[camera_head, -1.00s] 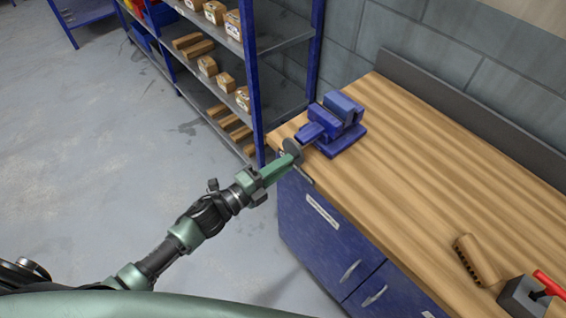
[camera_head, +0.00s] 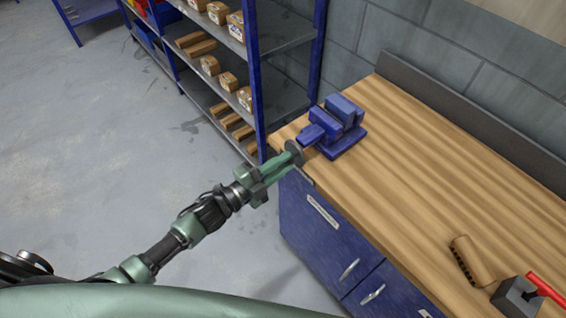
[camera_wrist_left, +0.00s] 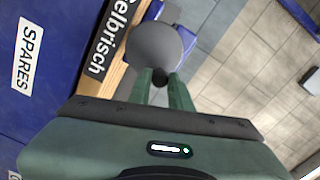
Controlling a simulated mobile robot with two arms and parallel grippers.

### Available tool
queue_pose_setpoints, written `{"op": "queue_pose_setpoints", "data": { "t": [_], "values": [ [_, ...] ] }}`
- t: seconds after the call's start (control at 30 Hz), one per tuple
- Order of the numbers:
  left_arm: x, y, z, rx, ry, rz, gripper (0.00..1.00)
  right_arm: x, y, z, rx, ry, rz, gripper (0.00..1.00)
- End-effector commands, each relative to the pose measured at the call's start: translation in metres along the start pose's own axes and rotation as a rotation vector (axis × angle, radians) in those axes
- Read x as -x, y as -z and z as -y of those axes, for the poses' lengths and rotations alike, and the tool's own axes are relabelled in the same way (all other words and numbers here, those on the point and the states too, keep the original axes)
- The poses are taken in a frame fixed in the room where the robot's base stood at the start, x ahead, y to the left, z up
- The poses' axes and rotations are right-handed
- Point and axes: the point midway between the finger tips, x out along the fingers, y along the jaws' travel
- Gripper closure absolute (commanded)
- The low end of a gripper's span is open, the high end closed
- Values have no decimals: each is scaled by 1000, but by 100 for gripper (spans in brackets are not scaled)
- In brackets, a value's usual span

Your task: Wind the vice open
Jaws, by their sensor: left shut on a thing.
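The blue vice (camera_head: 345,140) stands on the far left corner of the wooden workbench (camera_head: 420,170). Its front end faces the bench's left edge. A round grey disc (camera_head: 292,147) at its near end, seemingly part of the winding handle, also shows in the left wrist view (camera_wrist_left: 155,48). My left gripper (camera_head: 287,160) reaches in from the lower left and is shut on the dark hub just in front of this disc. In the left wrist view its two green fingers (camera_wrist_left: 162,84) sit either side of the hub. My right gripper is not in view.
A blue shelf rack (camera_head: 262,80) with small boxes stands close behind the vice, to the left. A brown grooved block (camera_head: 474,261) and a dark grey block (camera_head: 517,297) with a red handle lie at the bench's near right. The middle of the bench top is clear.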

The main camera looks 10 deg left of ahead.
Motion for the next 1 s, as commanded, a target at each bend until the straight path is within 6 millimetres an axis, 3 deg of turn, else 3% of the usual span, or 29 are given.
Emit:
{"op": "queue_pose_setpoints", "data": {
  "t": [0.2,0.5,0.67,0.7,0.73,1.0],
  "values": [
    [0,-3,8,231,-2,1,100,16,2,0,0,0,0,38],
    [0,-4,7,261,-1,1,100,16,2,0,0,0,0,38],
    [0,-8,14,448,-2,1,100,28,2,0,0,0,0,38],
    [0,-8,10,454,-2,1,72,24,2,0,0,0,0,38],
    [0,-8,10,451,-2,1,64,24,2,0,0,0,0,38],
    [0,-8,10,448,-1,0,64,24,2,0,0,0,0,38]
  ]
}}
